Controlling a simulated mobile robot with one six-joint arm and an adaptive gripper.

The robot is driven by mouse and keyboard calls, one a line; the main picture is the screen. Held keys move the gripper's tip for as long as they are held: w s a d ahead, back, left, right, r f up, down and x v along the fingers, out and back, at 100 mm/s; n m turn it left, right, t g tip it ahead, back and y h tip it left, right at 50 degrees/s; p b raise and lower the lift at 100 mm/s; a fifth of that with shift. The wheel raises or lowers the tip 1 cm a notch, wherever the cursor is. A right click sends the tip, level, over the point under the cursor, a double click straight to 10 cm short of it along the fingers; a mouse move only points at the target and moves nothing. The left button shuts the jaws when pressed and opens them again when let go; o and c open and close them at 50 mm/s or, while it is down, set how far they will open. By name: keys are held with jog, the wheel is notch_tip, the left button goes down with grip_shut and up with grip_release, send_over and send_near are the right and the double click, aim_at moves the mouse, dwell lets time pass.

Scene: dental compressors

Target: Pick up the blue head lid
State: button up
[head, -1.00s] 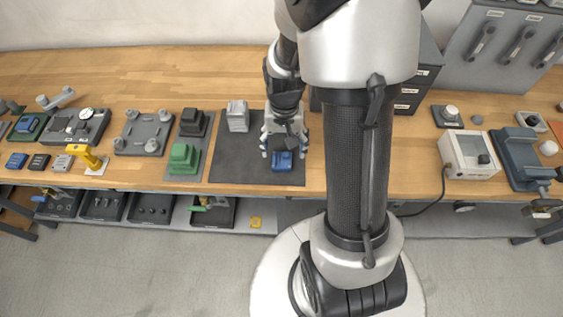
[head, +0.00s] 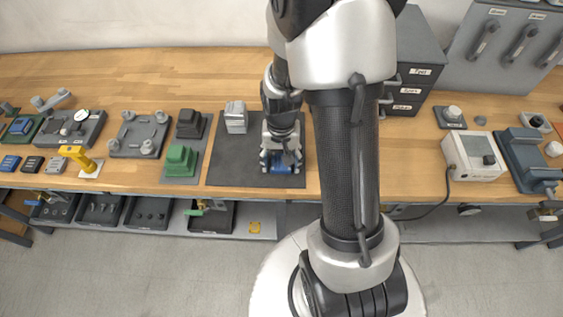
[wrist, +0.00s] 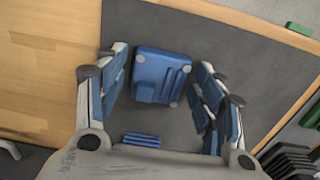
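The blue head lid (wrist: 160,76) lies on the dark grey mat (head: 228,165) on the bench. My gripper is open and points down over the lid. In the head view my gripper (head: 281,160) covers much of the lid, and only a little blue shows between and below the fingers. The height left between fingertips and lid is hard to judge.
A light grey block (head: 236,117) stands at the mat's back left. A green block (head: 179,160) and a dark block (head: 190,123) stand on a tray to the left. A drawer cabinet (head: 418,75) stands behind to the right.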

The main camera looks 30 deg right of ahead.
jog(key=c, duration=0.9)
